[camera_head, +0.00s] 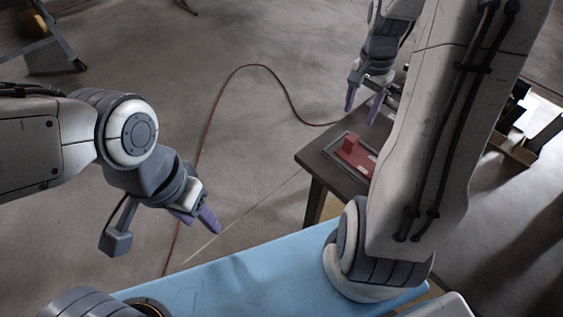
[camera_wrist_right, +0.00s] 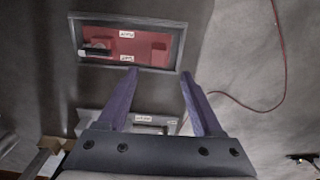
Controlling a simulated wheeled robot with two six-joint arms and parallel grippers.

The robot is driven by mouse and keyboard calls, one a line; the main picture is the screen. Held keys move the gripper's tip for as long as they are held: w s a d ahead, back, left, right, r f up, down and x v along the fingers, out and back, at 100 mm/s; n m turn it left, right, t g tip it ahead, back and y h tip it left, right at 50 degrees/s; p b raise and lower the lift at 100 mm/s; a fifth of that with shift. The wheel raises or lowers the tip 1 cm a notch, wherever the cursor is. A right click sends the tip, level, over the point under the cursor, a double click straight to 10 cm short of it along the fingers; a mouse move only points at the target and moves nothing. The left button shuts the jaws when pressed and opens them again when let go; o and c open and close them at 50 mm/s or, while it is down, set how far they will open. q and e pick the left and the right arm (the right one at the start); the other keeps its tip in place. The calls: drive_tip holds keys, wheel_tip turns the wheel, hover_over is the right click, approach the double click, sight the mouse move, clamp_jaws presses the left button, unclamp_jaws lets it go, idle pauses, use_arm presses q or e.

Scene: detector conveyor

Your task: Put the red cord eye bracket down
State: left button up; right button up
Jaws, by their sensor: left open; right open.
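A small red block-like piece, which looks like the red cord eye bracket (camera_head: 350,143), stands at one end of a red-floored, grey-rimmed tray (camera_head: 333,140) on a dark table. In the right wrist view the piece (camera_wrist_right: 160,50) is in the right part of the tray (camera_wrist_right: 181,40); its eye cannot be made out. My right gripper (camera_head: 363,106) is open and empty above the table, apart from the piece. Its spread fingers also show in the right wrist view (camera_wrist_right: 159,74), just below the tray's near rim. My left gripper (camera_head: 198,217) is open and empty over the floor.
A black and grey item (camera_wrist_right: 96,50) lies in the tray's left part, near white labels. Another grey tray (camera_wrist_right: 150,119) is partly hidden behind my right gripper. A red cord (camera_head: 236,72) runs over the floor. A blue surface (camera_head: 245,275) is clear in front.

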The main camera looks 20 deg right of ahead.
drive_tip(key=s+a+r+n, duration=0.25)
drive_tip(key=a+n, duration=0.65)
drive_tip(key=a, duration=0.9)
drive_tip(key=s+a+r+n+y, duration=0.1)
drive_tip(key=s+a+n, duration=1)
drive_tip(key=s, duration=0.3)
drive_tip(key=shift+a+r+n, duration=0.2)
drive_tip(key=shift+a+n, duration=0.2)
drive_tip(key=shift+a, duration=0.4)
